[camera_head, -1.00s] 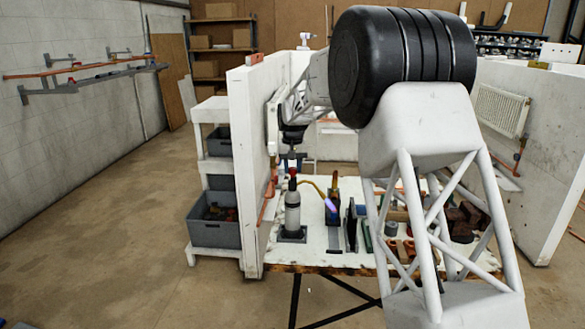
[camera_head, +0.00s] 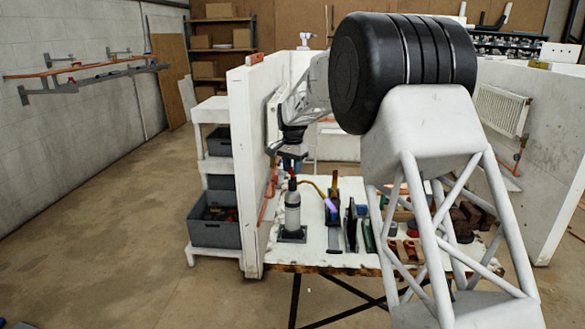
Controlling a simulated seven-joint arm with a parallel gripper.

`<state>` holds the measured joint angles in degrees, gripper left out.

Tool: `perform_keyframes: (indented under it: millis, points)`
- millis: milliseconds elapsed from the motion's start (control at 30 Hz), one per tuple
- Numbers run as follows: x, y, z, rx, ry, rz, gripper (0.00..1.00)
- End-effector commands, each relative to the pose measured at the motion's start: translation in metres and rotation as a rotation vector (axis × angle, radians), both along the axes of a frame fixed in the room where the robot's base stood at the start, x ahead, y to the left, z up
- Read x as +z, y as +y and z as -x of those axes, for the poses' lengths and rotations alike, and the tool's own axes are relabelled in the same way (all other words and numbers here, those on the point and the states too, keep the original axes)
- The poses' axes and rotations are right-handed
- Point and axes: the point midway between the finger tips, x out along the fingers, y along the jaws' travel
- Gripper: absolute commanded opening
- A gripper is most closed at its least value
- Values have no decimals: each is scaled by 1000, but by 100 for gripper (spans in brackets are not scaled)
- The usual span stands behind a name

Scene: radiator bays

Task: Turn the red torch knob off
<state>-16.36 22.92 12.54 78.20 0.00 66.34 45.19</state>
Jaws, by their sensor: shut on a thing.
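A grey torch cylinder (camera_head: 292,211) stands upright in a dark base on the white bench. A yellow-brown hose (camera_head: 313,187) runs from its top to the torch, where a blue-violet flame (camera_head: 331,206) shows. My gripper (camera_head: 291,172) is at the top of the cylinder, pointing down, shut on the red torch knob. The knob is almost wholly hidden by the fingers, and its turn position cannot be told.
A white partition (camera_head: 246,180) stands close left of the cylinder. Dark upright items (camera_head: 351,225) and red-brown blocks (camera_head: 468,214) crowd the bench to the right. Grey bins (camera_head: 213,226) sit on a white shelf at left.

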Motion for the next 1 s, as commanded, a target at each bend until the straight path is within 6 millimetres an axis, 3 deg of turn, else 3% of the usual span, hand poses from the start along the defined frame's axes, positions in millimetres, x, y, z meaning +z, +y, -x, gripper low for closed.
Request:
perform_keyframes:
  millis: [400, 967, 1000]
  points:
    - [1, 0, 0, -256, 0, 0, 10]
    - [1, 0, 0, -298, 0, -1, 10]
    - [1, 0, 0, -298, 0, -1, 38]
